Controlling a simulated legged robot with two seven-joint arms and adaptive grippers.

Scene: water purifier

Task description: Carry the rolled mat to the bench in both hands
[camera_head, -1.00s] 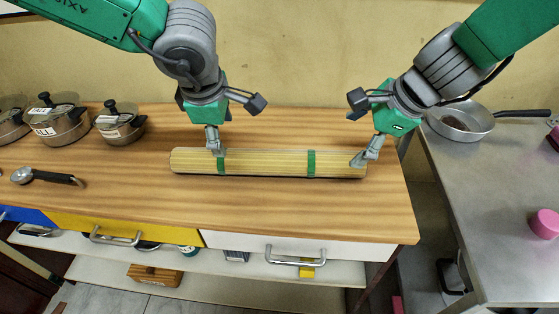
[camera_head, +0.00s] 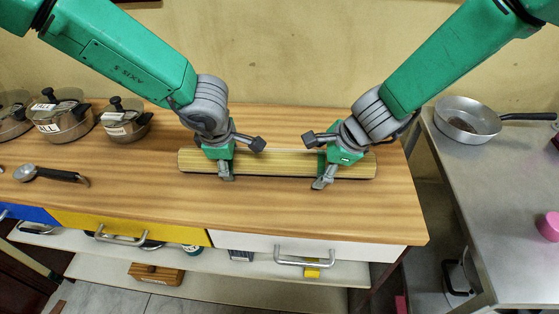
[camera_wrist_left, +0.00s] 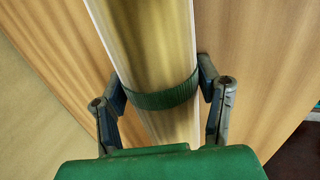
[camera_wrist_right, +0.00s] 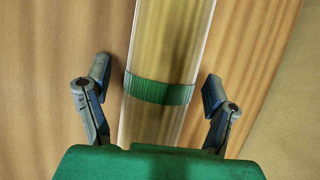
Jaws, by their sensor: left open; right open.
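The rolled mat (camera_head: 275,163), pale yellow with green bands, lies lengthwise on the wooden counter (camera_head: 150,196). My left gripper (camera_head: 242,160) is open over its left part, with one finger on each side of the roll. In the left wrist view the mat (camera_wrist_left: 150,45) passes between the open fingers, across a green band (camera_wrist_left: 163,95). My right gripper (camera_head: 316,160) is open around its right part. In the right wrist view the fingers stand apart from the mat (camera_wrist_right: 170,45), beside the other green band (camera_wrist_right: 160,89).
A grey metal table (camera_head: 500,190) stands at the right beyond a gap, with a pan (camera_head: 466,120) and a pink object (camera_head: 549,226) on it. Lidded pots (camera_head: 62,118) and a ladle (camera_head: 45,173) are at the counter's left. The counter in front of the mat is clear.

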